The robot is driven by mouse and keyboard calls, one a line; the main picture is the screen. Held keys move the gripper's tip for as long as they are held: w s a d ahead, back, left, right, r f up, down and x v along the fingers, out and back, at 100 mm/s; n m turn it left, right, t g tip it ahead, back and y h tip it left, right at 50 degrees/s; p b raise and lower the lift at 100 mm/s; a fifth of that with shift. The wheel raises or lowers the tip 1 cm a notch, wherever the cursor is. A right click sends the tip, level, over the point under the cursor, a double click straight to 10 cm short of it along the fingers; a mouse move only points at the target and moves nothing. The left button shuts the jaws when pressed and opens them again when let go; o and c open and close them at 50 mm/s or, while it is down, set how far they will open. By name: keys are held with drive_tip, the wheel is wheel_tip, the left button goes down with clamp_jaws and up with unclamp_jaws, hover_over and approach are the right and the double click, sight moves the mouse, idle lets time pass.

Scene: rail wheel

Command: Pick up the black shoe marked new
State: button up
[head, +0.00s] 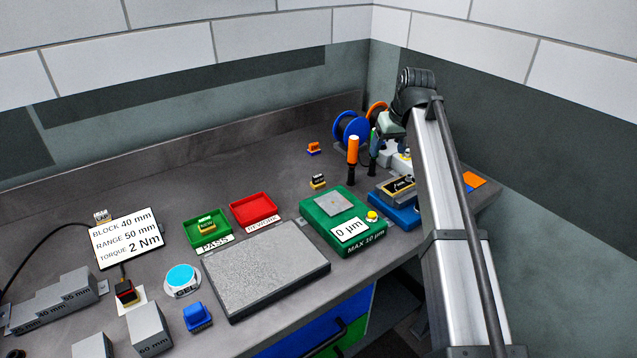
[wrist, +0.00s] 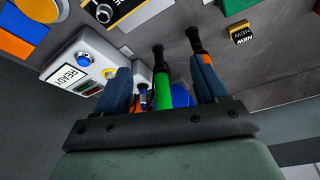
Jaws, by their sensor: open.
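The black shoe marked NEW (head: 318,181) is a small dark block with a yellow band, standing on the bench behind the green gauge box. In the wrist view the black shoe (wrist: 241,36) lies at the upper right, apart from my fingers, its NEW lettering upside down. My gripper (wrist: 163,78) is open. A green-handled driver (wrist: 170,95) shows between the fingers, and I cannot tell whether they touch it. In the head view my gripper (head: 388,132) is at the back right, to the right of the shoe and partly hidden by my arm.
An orange-handled driver (head: 353,150) stands upright between the shoe and my gripper. A blue spool (head: 350,128) is behind it. A green gauge box (head: 345,238) is in front of the shoe.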

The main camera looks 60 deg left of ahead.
drive_tip(key=s+a+n, duration=0.1)
drive_tip(key=s, duration=0.1)
drive_tip(key=s+a+r, duration=0.1)
drive_tip(key=s+a, duration=0.1)
drive_tip(key=s, duration=0.1)
drive_tip(key=s+a+n+g, duration=0.1)
drive_tip(key=s, duration=0.2)
drive_tip(key=shift+s+a+r+n, duration=0.1)
drive_tip(key=shift+a+r+n, duration=0.2)
drive_tip(key=shift+a+r, duration=0.1)
drive_tip(key=n, duration=0.2)
approach(318, 176)
drive_tip(key=shift+y, duration=0.4)
drive_tip(key=x, duration=1)
drive_tip(key=shift+d+f, duration=0.25)
drive_tip(key=shift+f, duration=0.05)
drive_tip(key=shift+c, duration=0.3)
drive_tip(key=c, duration=1.1)
